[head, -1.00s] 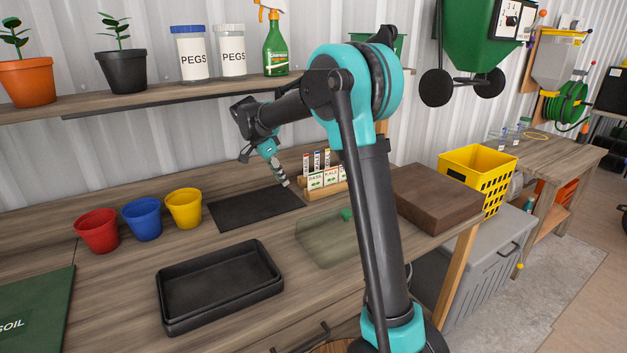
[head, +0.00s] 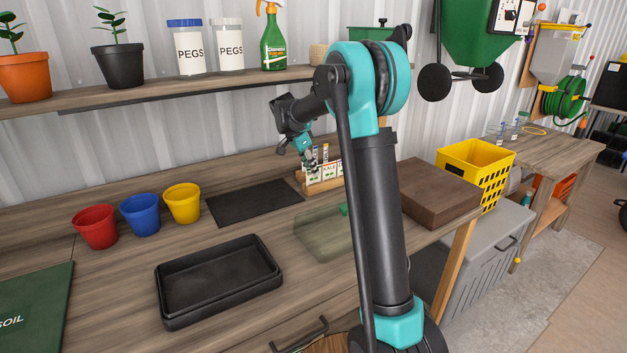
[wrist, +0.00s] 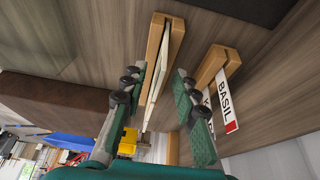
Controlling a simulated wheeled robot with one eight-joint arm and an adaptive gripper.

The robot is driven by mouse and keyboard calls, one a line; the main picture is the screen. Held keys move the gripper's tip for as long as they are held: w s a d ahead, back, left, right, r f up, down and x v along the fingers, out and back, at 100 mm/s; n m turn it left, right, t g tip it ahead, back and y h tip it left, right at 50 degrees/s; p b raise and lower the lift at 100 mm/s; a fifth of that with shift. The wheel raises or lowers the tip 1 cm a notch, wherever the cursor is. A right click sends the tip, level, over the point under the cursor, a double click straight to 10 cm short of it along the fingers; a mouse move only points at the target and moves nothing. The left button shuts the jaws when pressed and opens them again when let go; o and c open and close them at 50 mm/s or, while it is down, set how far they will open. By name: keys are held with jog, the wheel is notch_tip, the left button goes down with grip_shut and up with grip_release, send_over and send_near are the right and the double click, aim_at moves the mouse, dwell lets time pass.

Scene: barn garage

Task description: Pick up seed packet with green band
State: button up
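My gripper (head: 309,160) is at the left end of a wooden rack (head: 322,187) that holds upright seed packets (head: 331,170). In the wrist view my gripper (wrist: 159,80) is open, with one finger on each side of a wooden rack row (wrist: 164,40). A pale packet (wrist: 153,90) stands nearly edge-on between the fingers, so its band is hidden. A packet marked BASIL (wrist: 225,101) with a red band is to the right, outside the fingers. Small green marks show on packet fronts in the head view, but I cannot tell which packet has the green band.
A dark mat (head: 254,203) lies left of the rack. A black tray (head: 163,310), a translucent green box (head: 325,238) and a brown block (head: 438,192) are on the bench. Red, blue and yellow pots stand at left. A shelf (head: 150,95) runs above.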

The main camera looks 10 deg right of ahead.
jog(key=shift+x, duration=1.4)
jog(key=shift+c, duration=0.3)
grip_shut()
jog(key=shift+r, duration=0.1)
jog(key=shift+r, duration=0.65)
notch_tip(320, 180, up, 2)
jog(key=shift+a+r, duration=0.1)
jog(key=shift+r, duration=0.05)
jog(key=s+a, duration=0.3)
jog(key=a, duration=0.5)
jog(key=s+a, duration=0.4)
jog(key=a, duration=0.4)
jog(key=shift+a, duration=0.25)
